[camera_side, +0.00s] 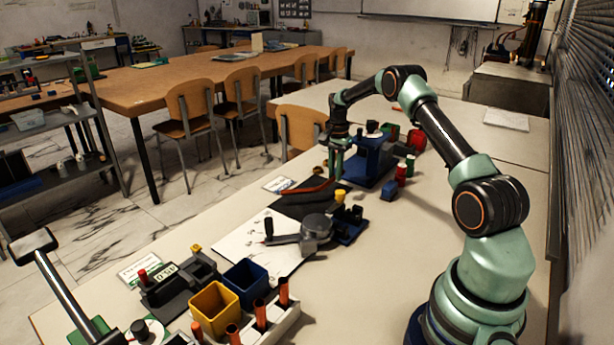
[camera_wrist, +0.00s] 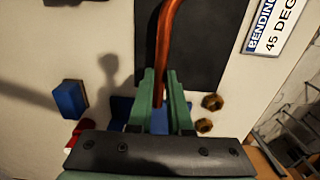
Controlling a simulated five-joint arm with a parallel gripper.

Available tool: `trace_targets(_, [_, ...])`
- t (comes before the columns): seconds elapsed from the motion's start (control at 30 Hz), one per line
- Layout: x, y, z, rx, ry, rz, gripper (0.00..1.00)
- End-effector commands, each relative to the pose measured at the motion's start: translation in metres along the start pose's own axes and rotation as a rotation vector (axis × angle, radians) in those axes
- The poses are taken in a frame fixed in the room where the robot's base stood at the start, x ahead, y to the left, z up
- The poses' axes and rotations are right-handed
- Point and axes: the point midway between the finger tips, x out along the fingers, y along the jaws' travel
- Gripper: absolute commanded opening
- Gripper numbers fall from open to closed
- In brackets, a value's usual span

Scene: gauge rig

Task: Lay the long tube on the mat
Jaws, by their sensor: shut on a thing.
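My gripper (camera_side: 339,168) is shut on the long copper tube (camera_side: 312,189) near one end. In the wrist view, the tube (camera_wrist: 166,45) runs away from between my two fingers (camera_wrist: 162,95) and curves at its far end. The tube lies over the black mat (camera_wrist: 192,50), which also shows in the side view (camera_side: 292,212) below the tube. I cannot tell whether the tube touches the mat.
A blue fixture (camera_side: 368,165) stands just behind my gripper. A blue block (camera_side: 389,190) and red cylinders (camera_side: 401,172) are to its right. Two brass nuts (camera_wrist: 208,113) and a "BENDING 45 DEG" card (camera_wrist: 272,25) lie nearby. A grey bender (camera_side: 316,228) stands in front of the mat.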

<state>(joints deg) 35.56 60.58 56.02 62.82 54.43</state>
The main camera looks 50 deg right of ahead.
Motion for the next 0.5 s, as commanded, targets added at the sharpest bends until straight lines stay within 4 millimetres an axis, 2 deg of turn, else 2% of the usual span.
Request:
trace_targets(0.3, [0.023,0.0,0.0,0.0,-0.001,0.001,0.0])
trace_targets(0.5, [0.031,0.001,0.0,0.0,-0.001,0.001,0.0])
